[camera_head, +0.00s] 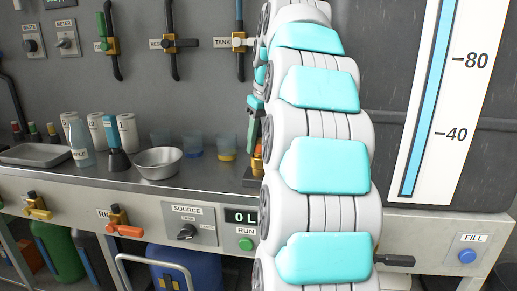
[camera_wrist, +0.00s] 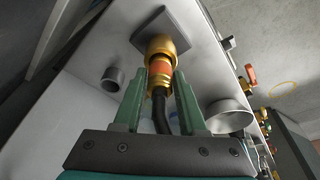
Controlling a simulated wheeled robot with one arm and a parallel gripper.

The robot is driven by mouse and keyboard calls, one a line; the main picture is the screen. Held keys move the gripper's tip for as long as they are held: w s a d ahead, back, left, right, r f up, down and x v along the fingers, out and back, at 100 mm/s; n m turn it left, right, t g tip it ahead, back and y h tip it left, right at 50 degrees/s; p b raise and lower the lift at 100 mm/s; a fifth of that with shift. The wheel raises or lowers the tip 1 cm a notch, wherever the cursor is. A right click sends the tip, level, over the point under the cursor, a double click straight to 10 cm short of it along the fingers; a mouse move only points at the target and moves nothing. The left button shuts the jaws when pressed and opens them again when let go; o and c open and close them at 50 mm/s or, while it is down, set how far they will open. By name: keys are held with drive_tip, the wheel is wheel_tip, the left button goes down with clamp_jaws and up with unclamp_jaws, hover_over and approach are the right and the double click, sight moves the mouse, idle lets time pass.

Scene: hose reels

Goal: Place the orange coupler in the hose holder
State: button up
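In the wrist view the orange coupler (camera_wrist: 160,68) has an orange band between brass parts, with a black hose running back from it. My gripper (camera_wrist: 161,74) has its two green fingers on either side of the coupler, and they appear to touch it. The coupler's brass front end lies against or just in front of a dark square plate (camera_wrist: 179,24); I cannot tell whether it is joined to it. In the head view my arm hides most of the gripper and coupler. I cannot make out which fitting is the hose holder.
A short grey cylinder (camera_wrist: 112,77) stands beside the coupler. A metal bowl (camera_head: 159,164), a tray (camera_head: 36,154), bottles and cups stand on the steel counter (camera_head: 125,184). Valves with black hoses hang on the back wall. A level gauge (camera_head: 429,110) stands at the right.

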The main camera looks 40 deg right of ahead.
clamp_jaws()
drive_tip(key=shift+r, duration=0.1)
idle(0.4)
